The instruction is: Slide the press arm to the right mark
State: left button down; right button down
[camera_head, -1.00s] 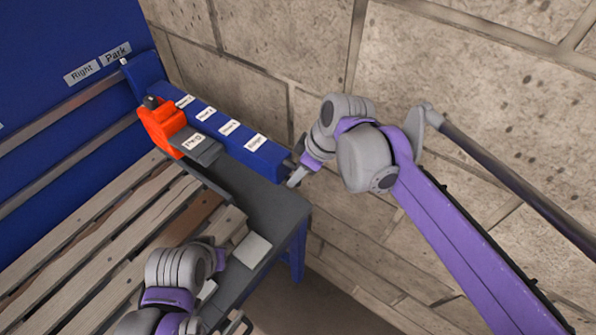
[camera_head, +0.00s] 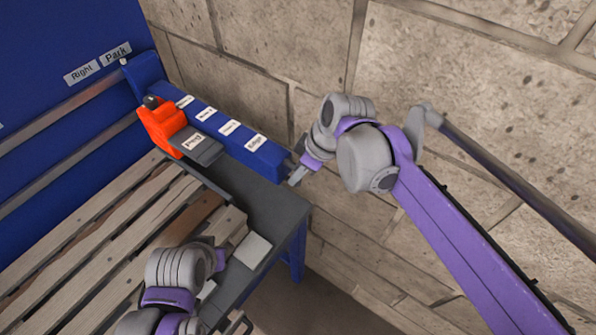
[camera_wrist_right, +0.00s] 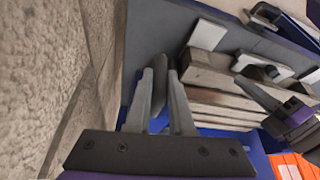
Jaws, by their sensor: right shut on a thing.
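The press arm (camera_head: 215,125) is a long blue beam with several white labels, running out from the blue back panel. Its far end is at the "Park" sign (camera_head: 117,54), with the "Right" sign (camera_head: 82,73) just to the left. My right gripper (camera_head: 297,175) is at the beam's near end.
An orange block (camera_head: 162,126) with a grey labelled plate (camera_head: 195,146) sits beside the beam. Wooden slats (camera_head: 90,235) lie left of the grey table edge (camera_head: 265,200). A stone wall (camera_head: 460,90) stands close on the right. A pale square pad (camera_head: 252,250) lies near the front.

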dwell(0.5)
jog(key=s+a, duration=0.4)
jog(key=s, duration=0.1)
jog(key=shift+s, duration=0.35)
jog(key=c, duration=0.8)
grip_release()
jog(key=shift+a, duration=0.1)
jog(key=v, duration=1.1)
jog(key=shift+p, duration=0.35)
